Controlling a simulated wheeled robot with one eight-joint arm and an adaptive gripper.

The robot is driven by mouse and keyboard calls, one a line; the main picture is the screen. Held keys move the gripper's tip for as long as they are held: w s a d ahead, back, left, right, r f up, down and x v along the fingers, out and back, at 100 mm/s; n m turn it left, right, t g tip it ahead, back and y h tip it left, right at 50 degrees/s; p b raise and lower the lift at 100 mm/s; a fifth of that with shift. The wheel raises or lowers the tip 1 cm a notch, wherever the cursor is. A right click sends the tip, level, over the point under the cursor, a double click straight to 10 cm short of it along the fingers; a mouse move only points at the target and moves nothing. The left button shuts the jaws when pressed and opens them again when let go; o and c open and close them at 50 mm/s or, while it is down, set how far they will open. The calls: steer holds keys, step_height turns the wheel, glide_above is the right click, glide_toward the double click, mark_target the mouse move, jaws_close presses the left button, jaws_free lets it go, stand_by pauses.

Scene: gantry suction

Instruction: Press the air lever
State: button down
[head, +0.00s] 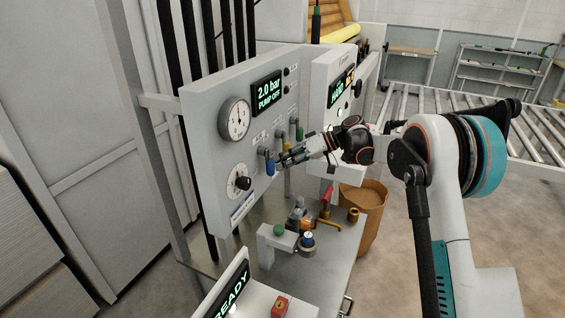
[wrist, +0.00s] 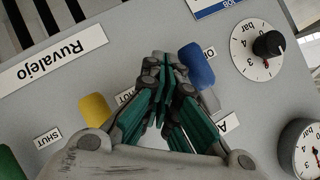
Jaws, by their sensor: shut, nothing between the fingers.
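A blue lever (head: 269,166) is on the grey control panel (head: 215,170), left of a yellow lever and a green lever (head: 299,131). In the wrist view the blue lever (wrist: 197,65) is beside a label starting with A (wrist: 228,126), the rest of which is hidden. The yellow lever (wrist: 95,110) has a SHUT label by it. My gripper (head: 281,161) is shut and empty, its tips close to the blue lever. In the wrist view my gripper (wrist: 166,66) lies just left of the blue lever; I cannot tell whether they touch.
A pressure gauge (head: 235,119) and a dial with a black knob (head: 239,183) are left of the levers. A display (head: 268,91) reads 2.0 bar, PUMP OFF. Below stands a bench (head: 330,262) with a red-handled valve (head: 326,200) and a green button (head: 279,230).

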steer(key=v, duration=1.1)
steer(key=shift+d+r, duration=0.2)
steer(key=shift+d, duration=0.15)
steer(key=s+d+r+m+t+h+b, duration=0.2)
steer(key=s+d+m+h, duration=0.1)
steer(key=s, duration=0.7)
steer(key=s+d+r+m+t+h+b, duration=0.2)
steer(key=s+d+m+h+b, duration=0.15)
steer(key=s, duration=0.75)
steer(key=s+d+f+m+t+h+b, duration=0.1)
steer(key=s+d+f+h, duration=0.1)
steer(key=s, duration=0.5)
steer(key=s+d+f+m+t+h+b, duration=0.1)
steer(key=s+d+f+h, duration=0.1)
steer(key=s+d+f, duration=0.2)
steer(key=s+d+f+m+t+h+b, duration=0.1)
steer(key=s+d+f, duration=0.3)
steer(key=s, duration=0.6)
step_height(320, 180, down, 2)
steer(key=shift+s+f+t+h, duration=0.15)
steer(key=shift+s+t+h, duration=0.15)
steer(key=shift+t+h, duration=0.3)
